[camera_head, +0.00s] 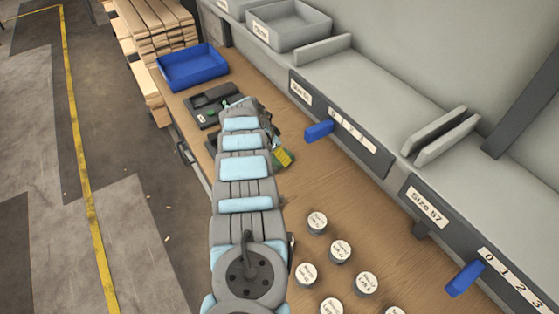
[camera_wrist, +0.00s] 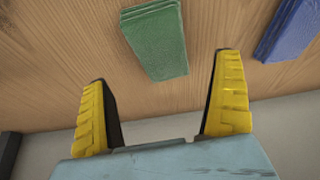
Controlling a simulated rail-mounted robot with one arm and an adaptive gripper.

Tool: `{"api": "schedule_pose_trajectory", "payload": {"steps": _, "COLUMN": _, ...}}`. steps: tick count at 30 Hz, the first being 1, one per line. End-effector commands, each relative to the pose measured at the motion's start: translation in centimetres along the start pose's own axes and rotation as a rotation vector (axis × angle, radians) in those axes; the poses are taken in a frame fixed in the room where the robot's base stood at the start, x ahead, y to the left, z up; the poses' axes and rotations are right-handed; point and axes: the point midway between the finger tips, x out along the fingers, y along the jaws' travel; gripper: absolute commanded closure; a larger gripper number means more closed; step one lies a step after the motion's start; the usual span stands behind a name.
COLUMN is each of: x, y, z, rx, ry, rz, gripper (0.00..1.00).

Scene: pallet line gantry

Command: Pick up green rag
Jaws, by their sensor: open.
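The green rag (camera_wrist: 155,42) is a folded, flat piece lying on the wooden table. In the wrist view it is at the top centre, ahead of and between the two yellow fingertips. My gripper (camera_wrist: 165,75) is open and empty, with the rag apart from both fingers. In the head view my gripper (camera_head: 281,157) shows only in part beyond my arm, low over the table. The rag is mostly hidden behind my arm there.
A blue folded cloth (camera_wrist: 288,28) lies to the right of the rag. A blue tray (camera_head: 192,68) stands at the table's far end. Several round labelled containers (camera_head: 340,251) stand nearer, and grey shelves with blue levers (camera_head: 319,131) line the right side.

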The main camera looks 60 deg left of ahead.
Motion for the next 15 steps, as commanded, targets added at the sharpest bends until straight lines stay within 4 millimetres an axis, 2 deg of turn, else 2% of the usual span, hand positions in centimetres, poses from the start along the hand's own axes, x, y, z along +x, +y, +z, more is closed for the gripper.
{"api": "schedule_pose_trajectory", "payload": {"steps": 15, "x": 4.1, "y": -0.4, "z": 0.5, "rx": 0.001, "ry": 0.0, "rz": 0.0, "gripper": 0.04}}
